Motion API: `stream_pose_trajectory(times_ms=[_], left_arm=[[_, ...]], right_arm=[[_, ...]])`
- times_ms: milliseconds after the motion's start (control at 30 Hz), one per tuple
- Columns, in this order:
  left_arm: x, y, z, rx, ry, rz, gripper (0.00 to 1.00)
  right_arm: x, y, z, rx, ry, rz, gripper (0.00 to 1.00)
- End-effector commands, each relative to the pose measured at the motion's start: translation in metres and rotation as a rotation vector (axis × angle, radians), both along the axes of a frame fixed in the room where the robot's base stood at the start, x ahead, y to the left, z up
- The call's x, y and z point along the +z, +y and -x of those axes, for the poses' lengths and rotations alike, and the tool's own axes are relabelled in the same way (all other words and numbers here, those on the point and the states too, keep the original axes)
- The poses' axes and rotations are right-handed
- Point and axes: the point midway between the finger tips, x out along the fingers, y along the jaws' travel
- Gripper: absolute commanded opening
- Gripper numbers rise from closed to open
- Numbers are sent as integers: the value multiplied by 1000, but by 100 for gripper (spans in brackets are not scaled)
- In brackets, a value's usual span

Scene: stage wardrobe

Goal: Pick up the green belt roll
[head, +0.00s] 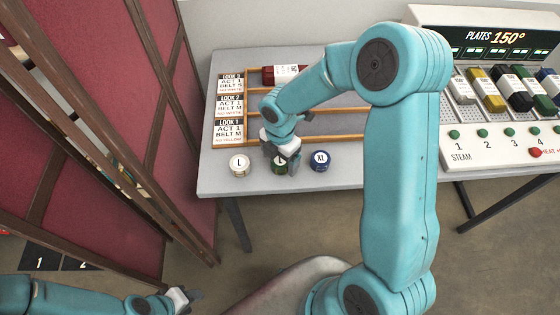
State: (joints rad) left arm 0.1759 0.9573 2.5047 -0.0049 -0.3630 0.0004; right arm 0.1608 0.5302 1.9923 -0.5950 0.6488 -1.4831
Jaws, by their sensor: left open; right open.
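The green belt roll (280,169) stands near the front edge of the grey table, between two other rolls. Only a small part of it shows, because my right gripper (281,156) is over it and hides most of its top. My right gripper points down with its jaws open at the roll; I cannot tell whether the fingers touch it. My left gripper (189,297) is open and empty, low at the bottom left, far from the roll and below the table.
A cream roll marked L (239,164) and a blue roll marked XL (320,161) stand close on either side. Behind are a wooden rack (340,110) with label cards (229,132) and a red roll (280,73). A steam press (500,140) is right, a red folding screen (100,150) left.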

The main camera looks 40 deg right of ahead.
Motion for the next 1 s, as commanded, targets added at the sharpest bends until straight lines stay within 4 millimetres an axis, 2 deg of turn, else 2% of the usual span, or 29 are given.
stream_pose_trajectory(times_ms=[100,300,367,500,833,1000], left_arm=[[0,0,0,0,0,0,43],[0,0,0,0,0,0,43],[0,0,0,0,0,0,43],[0,0,0,0,0,0,43],[0,0,0,0,0,0,43],[1,0,0,0,0,0,43]], right_arm=[[-9,0,0,-1,1,-1,87],[-9,0,0,-1,-1,0,87],[-9,0,0,-1,0,0,70],[-9,0,0,-1,-1,0,25],[-7,0,0,-1,-1,1,24],[10,0,-1,-1,-5,2,24]])
